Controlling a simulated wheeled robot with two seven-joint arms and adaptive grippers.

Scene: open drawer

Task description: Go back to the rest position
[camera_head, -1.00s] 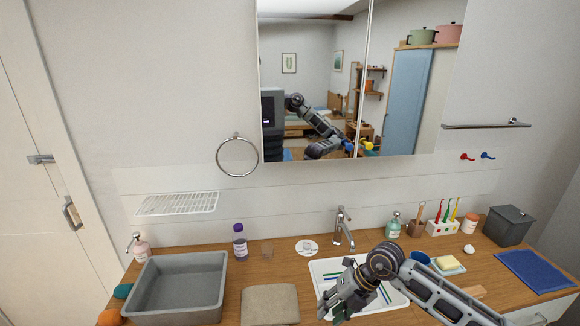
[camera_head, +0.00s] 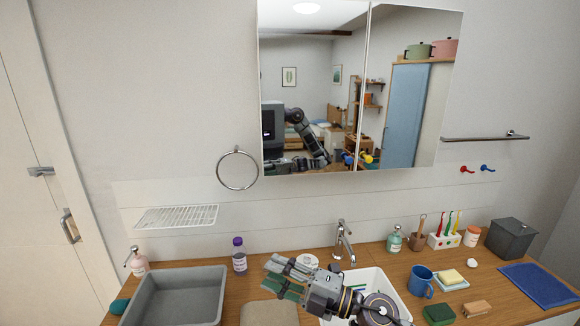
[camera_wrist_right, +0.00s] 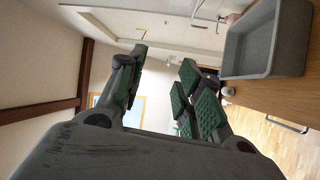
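My right gripper (camera_head: 280,277) is in front of the sink (camera_head: 375,277), above the counter, with its fingers pointing left in the head view. Its two fingers stand apart with nothing between them; the right wrist view shows the same open, empty gripper (camera_wrist_right: 163,62). The arm and gripper hide part of the sink and its contents. My left gripper is in neither view.
A grey basin (camera_head: 175,300) stands on the counter at left, with a purple-capped bottle (camera_head: 239,255) beside it. The faucet (camera_head: 343,243) rises behind the sink. A blue mug (camera_head: 421,281), a green sponge (camera_head: 439,314) and a wooden brush (camera_head: 476,308) lie to the right.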

